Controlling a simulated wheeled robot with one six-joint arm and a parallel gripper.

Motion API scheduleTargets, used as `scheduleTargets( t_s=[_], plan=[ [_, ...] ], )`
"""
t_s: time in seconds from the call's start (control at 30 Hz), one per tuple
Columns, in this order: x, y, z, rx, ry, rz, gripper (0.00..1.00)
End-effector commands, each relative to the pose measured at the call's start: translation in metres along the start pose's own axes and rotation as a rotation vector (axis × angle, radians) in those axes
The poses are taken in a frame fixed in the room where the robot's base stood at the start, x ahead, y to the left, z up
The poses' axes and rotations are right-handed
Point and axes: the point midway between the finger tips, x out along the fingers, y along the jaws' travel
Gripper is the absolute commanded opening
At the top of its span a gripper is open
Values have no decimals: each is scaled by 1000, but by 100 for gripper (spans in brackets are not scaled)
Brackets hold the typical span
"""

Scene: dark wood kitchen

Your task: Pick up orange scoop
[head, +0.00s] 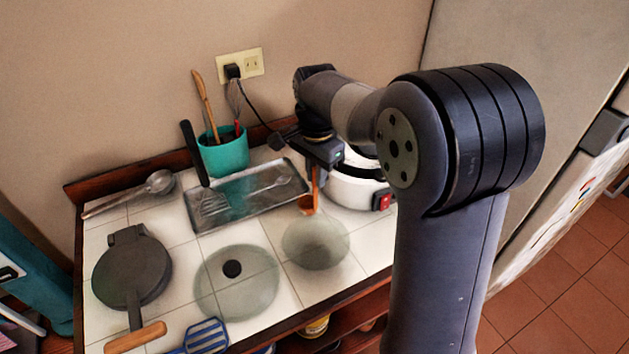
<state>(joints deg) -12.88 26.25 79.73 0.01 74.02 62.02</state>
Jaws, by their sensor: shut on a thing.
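The orange scoop (307,204) hangs below my gripper (317,168) in the head view, with its handle up and its bowl down. My gripper is shut on the scoop's handle. The fingertips are small and partly hidden by the gripper's body. The scoop's bowl shows between the metal tray's right end and the white cooker, just above a clear glass bowl in the picture. I cannot tell whether the scoop touches the counter.
A metal tray (262,207) lies left of the scoop, with a teal utensil pot (225,155) behind it. A white cooker (352,190) stands close on the right. A glass bowl (316,243), glass lid (237,284) and dark round press (132,270) are in front.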

Motion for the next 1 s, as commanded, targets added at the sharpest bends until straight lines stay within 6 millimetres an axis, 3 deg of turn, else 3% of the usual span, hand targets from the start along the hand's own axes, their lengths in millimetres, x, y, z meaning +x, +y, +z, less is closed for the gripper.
scheduleTargets(
  t_s=[0.27, 0.7, 1.0],
  plan=[
    [-37, -1, 0, 0, 3, -5, 0],
    [-141, -1, 0, 0, 2, -4, 0],
    [-174, 0, 0, 0, 1, -1, 0]
  ],
)
